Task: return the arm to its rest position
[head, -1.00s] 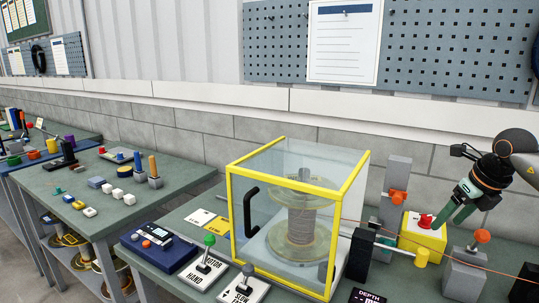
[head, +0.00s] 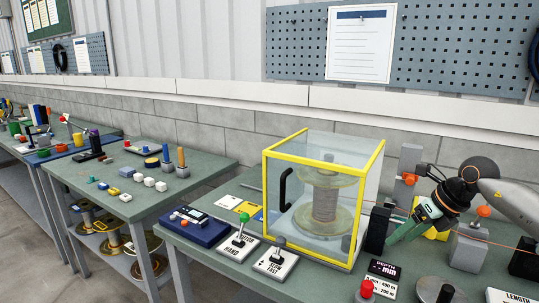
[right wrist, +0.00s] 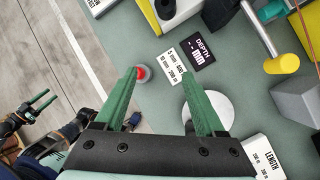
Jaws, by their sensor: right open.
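My right arm comes in from the right in the head view. Its green-fingered right gripper (head: 394,240) points down and left over the bench, just right of the clear case. In the right wrist view the right gripper (right wrist: 160,72) is open, with nothing between its two fingers. The left fingertip overlaps a red button (right wrist: 142,73) in that view; whether they touch cannot be told. My left gripper (right wrist: 40,104) shows small at the left edge of the right wrist view, over the floor; its opening is too small to judge.
The yellow-framed clear case (head: 267,205) encloses a spool (head: 325,200). The lever plates (head: 275,264) stand in front of it. A yellow box (head: 441,235) is partly hidden behind my gripper. Grey posts (head: 468,249) stand on the right. A depth display (head: 384,270) lies at the front.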

